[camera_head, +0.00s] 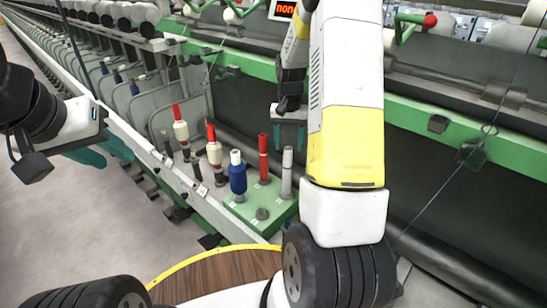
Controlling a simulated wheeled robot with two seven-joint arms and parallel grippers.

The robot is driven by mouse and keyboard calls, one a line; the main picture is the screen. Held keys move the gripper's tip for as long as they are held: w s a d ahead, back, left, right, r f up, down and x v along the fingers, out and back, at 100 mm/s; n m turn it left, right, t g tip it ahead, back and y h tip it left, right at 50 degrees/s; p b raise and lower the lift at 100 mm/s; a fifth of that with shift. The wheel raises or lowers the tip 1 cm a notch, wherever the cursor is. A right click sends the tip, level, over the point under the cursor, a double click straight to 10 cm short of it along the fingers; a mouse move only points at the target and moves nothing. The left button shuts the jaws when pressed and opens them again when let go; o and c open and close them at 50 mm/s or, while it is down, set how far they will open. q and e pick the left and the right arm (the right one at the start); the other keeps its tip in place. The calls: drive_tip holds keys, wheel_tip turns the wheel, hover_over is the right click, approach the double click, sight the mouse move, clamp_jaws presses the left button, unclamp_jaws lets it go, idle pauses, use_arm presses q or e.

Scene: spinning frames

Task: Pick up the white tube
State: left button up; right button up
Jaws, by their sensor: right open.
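The white tube (287,174) looks greyish-white and slim. It stands upright at the right end of the green holder (284,211), beside a red tube (263,158). My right gripper (290,137) is open and points down just above and behind the tube's top, apparently empty. I cannot tell whether its fingers are level with the tube top. My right forearm covers the area to the right of the tube. My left gripper (107,156) is at the left, its teal fingers apart and empty, away from the tubes.
A blue spool (237,176) stands left of the red tube. Red-topped spools (214,149) stand further left on the machine. A green rail (440,109) crosses behind my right arm. A round wooden top (222,272) is in front. Bare floor lies left.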

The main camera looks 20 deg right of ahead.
sight(288, 160)
wheel_tip(288, 160, down, 8)
drive_tip(key=shift+r, duration=0.2)
clamp_jaws()
idle(0.4)
